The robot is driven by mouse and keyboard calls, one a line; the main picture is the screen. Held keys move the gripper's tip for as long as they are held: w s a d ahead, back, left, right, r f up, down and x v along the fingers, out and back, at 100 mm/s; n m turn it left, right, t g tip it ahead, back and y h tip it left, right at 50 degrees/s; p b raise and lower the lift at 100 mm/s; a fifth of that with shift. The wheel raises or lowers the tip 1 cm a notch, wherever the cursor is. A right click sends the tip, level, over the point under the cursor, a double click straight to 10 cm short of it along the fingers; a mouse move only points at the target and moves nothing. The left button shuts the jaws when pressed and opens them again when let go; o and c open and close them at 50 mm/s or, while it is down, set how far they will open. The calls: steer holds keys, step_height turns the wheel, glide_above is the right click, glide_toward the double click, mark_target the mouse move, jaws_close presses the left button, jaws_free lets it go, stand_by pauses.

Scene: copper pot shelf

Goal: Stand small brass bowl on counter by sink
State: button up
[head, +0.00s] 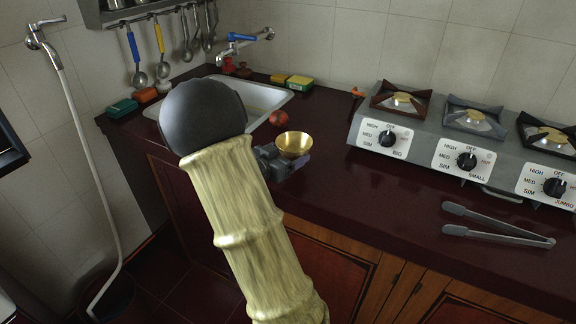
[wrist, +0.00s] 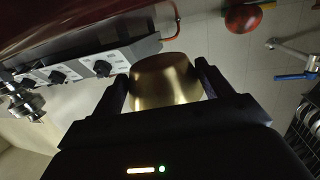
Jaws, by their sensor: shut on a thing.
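The small brass bowl (head: 293,143) is upright, its open side up, over the front part of the dark red counter (head: 340,185), to the right of the sink (head: 283,97). My gripper (head: 280,163) is shut on it. In the wrist view the brass bowl (wrist: 165,82) sits between the two dark fingers of my gripper (wrist: 163,88). My arm hides part of the sink and the counter's front edge. I cannot tell whether the bowl's base touches the counter.
A red round fruit or vegetable (head: 278,118) lies just behind the bowl. A stove (head: 465,140) with several burners stands to the right, and metal tongs (head: 497,226) lie in front of it. Sponges (head: 299,82) sit behind the sink. The counter between bowl and tongs is clear.

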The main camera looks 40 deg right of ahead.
steer(key=shift+r, duration=0.1)
steer(key=shift+f+b, duration=0.5)
steer(key=shift+f, duration=1.4)
steer(key=shift+f, duration=0.15)
steer(key=o, duration=1)
